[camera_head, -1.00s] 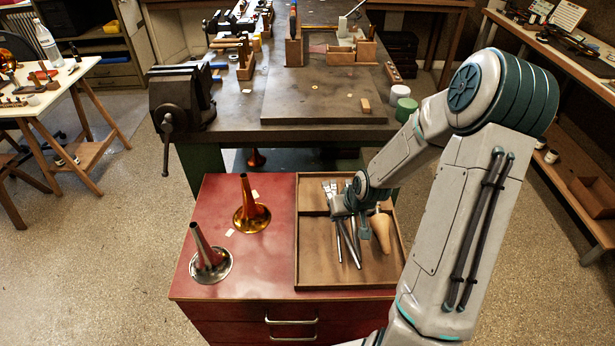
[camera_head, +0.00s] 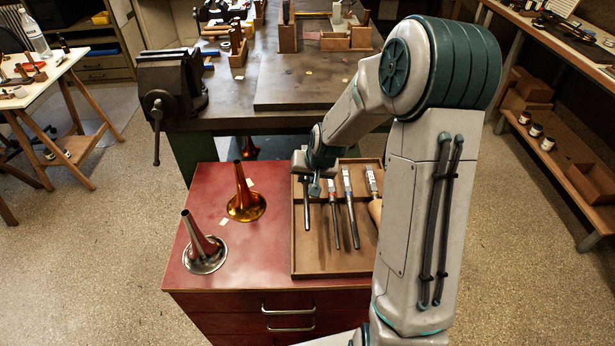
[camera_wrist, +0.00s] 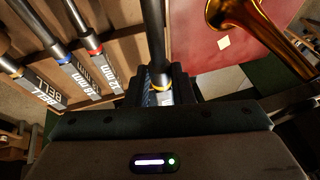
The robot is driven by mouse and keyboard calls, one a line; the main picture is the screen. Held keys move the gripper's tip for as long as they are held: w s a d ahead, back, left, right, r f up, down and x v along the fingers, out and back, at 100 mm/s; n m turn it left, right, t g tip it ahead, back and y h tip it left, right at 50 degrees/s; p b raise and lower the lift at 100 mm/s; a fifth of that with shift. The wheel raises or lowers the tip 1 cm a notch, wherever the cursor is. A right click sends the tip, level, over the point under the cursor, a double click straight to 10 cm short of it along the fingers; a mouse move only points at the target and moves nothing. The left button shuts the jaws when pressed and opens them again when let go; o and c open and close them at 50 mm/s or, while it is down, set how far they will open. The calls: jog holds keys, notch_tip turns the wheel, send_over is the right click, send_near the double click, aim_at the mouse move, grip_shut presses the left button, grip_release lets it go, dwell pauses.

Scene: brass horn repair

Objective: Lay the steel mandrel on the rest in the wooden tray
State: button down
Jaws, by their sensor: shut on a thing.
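My gripper (camera_head: 314,188) is over the left side of the wooden tray (camera_head: 335,269). It is shut on a steel mandrel (camera_head: 306,212), a dark rod. In the wrist view this mandrel (camera_wrist: 154,30) has a yellow band and a label between the fingers (camera_wrist: 158,92). It runs close along the tray's edge; I cannot tell whether it touches the tray. Several other labelled tools lie in the tray, among them a red-banded rod (camera_head: 335,217) and a rod with a white label (camera_head: 350,212). I cannot make out the rest clearly.
A gold horn bell (camera_head: 245,204) and a silver one (camera_head: 204,252) stand left of the tray on the red cabinet top (camera_head: 262,262). A wooden-handled tool (camera_head: 374,207) lies at the tray's right, partly behind my arm. A vise (camera_head: 172,85) is on the bench behind.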

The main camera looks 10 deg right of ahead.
jog(key=shift+b, duration=0.3)
jog(key=shift+f+b, duration=2.15)
jog(key=shift+f, duration=0.25)
jog(key=shift+f+b, duration=0.1)
jog(key=shift+b, duration=0.4)
jog(key=shift+f+b, duration=1.75)
jog(key=shift+f, duration=0.2)
jog(key=shift+r+b, duration=0.1)
jog(key=shift+b, duration=0.25)
dwell(0.5)
jog(key=c, duration=1.2)
grip_release()
jog(key=shift+s, duration=0.1)
